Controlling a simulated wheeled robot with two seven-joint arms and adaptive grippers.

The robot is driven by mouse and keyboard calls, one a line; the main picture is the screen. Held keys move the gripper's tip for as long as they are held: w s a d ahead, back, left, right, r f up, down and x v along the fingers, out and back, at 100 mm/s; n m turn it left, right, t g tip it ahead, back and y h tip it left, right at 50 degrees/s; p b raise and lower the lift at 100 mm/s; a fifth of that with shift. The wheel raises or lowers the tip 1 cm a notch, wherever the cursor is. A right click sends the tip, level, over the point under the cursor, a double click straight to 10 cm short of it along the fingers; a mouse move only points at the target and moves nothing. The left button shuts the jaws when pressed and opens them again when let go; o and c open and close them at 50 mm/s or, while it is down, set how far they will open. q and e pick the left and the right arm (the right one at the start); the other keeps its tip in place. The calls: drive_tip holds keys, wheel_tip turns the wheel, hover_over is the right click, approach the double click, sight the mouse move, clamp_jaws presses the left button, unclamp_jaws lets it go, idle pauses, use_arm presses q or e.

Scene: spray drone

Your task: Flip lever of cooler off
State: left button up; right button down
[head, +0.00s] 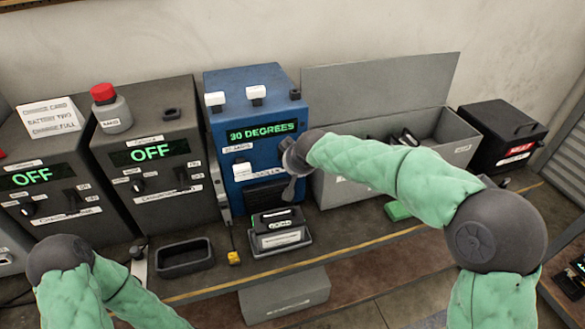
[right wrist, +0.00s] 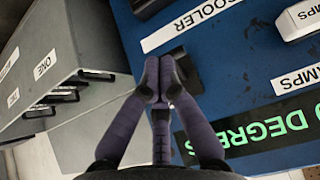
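The cooler is a blue box (head: 225,120) with a lit green 30 DEGREES display (head: 262,132). My right gripper is at its right front edge; in the head view my wrist hides its fingertips. In the right wrist view its purple fingers (right wrist: 159,78) are closed together at the tips and seem to hold nothing. They are right by a dark lever (right wrist: 180,60) under the COOLER label (right wrist: 192,24), partly hidden behind them. I cannot tell whether they touch it.
Two dark grey boxes (head: 148,195) with OFF displays stand left of the cooler. White levers marked CLAMPS (right wrist: 300,18) are on the cooler's front. An open grey bin (head: 455,140) stands to the right. A black tray (head: 184,258) and a battery charger (head: 280,238) are in front.

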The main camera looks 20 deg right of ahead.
use_arm(q)
drive_tip(key=shift+r, duration=0.1)
use_arm(e)
drive_tip(key=shift+r, duration=0.15)
use_arm(q)
drive_tip(key=shift+r+p, duration=0.4)
drive_tip(key=shift+p, duration=0.05)
use_arm(e)
drive_tip(key=shift+r, duration=0.75)
